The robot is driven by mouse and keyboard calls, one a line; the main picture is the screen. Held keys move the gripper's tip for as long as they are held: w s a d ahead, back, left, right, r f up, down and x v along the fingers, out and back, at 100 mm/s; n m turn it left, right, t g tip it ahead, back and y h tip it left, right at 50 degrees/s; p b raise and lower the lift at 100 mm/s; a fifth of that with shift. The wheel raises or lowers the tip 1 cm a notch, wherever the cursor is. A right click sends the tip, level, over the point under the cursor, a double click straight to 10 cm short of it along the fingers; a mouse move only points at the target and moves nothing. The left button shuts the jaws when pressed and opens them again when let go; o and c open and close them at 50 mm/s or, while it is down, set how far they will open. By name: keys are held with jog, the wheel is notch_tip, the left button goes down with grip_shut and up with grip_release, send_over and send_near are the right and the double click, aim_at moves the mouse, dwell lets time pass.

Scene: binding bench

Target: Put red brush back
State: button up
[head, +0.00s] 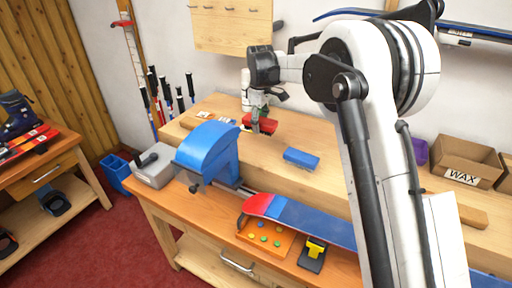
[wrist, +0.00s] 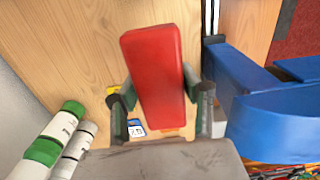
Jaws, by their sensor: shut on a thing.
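The red brush (head: 264,125) is a small red block in the head view, in my gripper (head: 261,112) over the back part of the wooden bench. In the wrist view the red brush (wrist: 154,62) fills the space between the two green-grey fingers of my gripper (wrist: 160,88). The fingers are shut on its long sides and its red face shows. It appears a little above the bench top; the exact gap cannot be told. A blue brush (head: 301,158) lies on the bench to the right of my gripper.
A tall blue vise (head: 209,147) stands front left of my gripper; it also shows in the wrist view (wrist: 270,125). A red-and-blue board (head: 300,216) lies along the front. White-and-green bottles (wrist: 42,150) stand close by. A wax box (head: 466,160) is at right. Bench around the blue brush is clear.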

aim_at(260, 151)
jog(key=shift+w+a+f, duration=0.1)
jog(key=shift+w+f, duration=0.05)
jog(key=shift+w, duration=0.15)
jog(key=shift+w+f, duration=0.1)
jog(key=shift+f, duration=0.3)
jog(key=shift+f+p, duration=0.4)
jog(key=shift+f, duration=4)
jog(key=shift+f, duration=0.2)
jog(key=o, duration=1.2)
jog(key=shift+r, duration=0.1)
